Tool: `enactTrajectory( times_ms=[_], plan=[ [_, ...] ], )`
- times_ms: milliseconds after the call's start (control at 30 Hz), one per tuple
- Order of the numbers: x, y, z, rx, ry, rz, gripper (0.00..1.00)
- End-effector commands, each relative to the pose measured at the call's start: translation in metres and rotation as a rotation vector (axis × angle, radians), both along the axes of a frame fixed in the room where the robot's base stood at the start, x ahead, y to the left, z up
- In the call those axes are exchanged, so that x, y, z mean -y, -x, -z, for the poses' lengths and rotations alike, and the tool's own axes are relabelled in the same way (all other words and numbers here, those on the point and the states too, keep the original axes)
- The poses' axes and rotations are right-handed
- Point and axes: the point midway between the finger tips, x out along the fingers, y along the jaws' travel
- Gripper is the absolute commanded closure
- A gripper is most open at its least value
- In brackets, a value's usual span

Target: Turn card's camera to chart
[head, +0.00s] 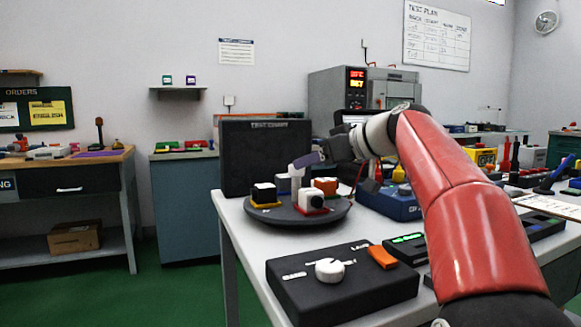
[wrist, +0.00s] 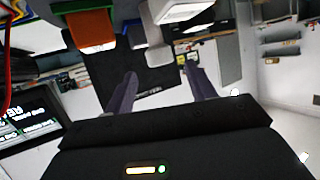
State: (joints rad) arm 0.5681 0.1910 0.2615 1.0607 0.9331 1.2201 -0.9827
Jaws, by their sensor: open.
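A round dark turntable (head: 335,215) on the white table carries several block-like cameras on coloured bases. A white camera with a dark round lens (head: 312,199) sits on a red base at the front. An orange block (head: 326,186) stands behind, and shows in the wrist view (wrist: 90,30). The black board headed like a test chart (head: 250,160) stands behind the turntable. My gripper (head: 303,161) is open above the turntable; its fingers (wrist: 160,85) look empty.
A black control box with a white knob (head: 329,270) and orange button lies in front of the turntable. A blue device (head: 388,202) stands close to its right. A small wall shelf (head: 178,89) holds two little cards; their markings are too small to read.

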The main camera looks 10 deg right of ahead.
Motion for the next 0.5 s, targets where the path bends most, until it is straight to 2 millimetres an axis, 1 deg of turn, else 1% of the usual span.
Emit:
enactTrajectory(
  times_ms=[33, 200, 333, 500],
  plan=[
    [-0.007, -0.007, 0.004, -0.003, -0.002, -0.005, 0.45],
    [-0.023, -0.026, 0.014, -0.002, -0.002, -0.004, 0.45],
    [-0.03, -0.035, 0.019, -0.001, 0.0, -0.003, 0.45],
    [-0.033, -0.04, 0.021, -0.001, -0.001, -0.001, 0.45]
  ],
)
